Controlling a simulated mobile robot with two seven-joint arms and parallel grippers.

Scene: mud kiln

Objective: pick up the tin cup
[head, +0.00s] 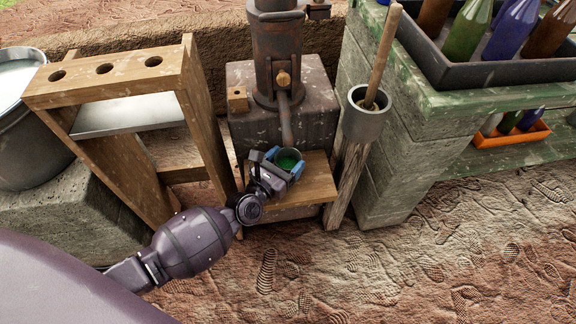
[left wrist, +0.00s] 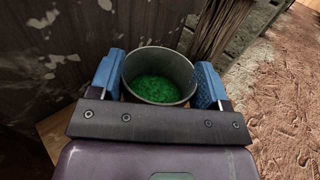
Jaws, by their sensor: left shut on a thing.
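The tin cup (head: 289,161) is a small grey metal cup with green stuff inside. It is over a small wooden shelf (head: 316,188) below the spout of a rusty pump; I cannot tell whether it touches the shelf. My left gripper (head: 284,164) has its blue-padded fingers on either side of the cup and is shut on it. In the left wrist view the cup (left wrist: 158,76) is upright between the two blue fingers (left wrist: 158,85), its lower part hidden by the gripper. My right gripper is not in view.
The pump (head: 277,50) stands on a stone block just behind the cup. A wooden rack (head: 110,75) is on the left. A post with a grey holder (head: 364,122) and wooden stick stands close on the right, before a green counter with a bottle crate (head: 480,74).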

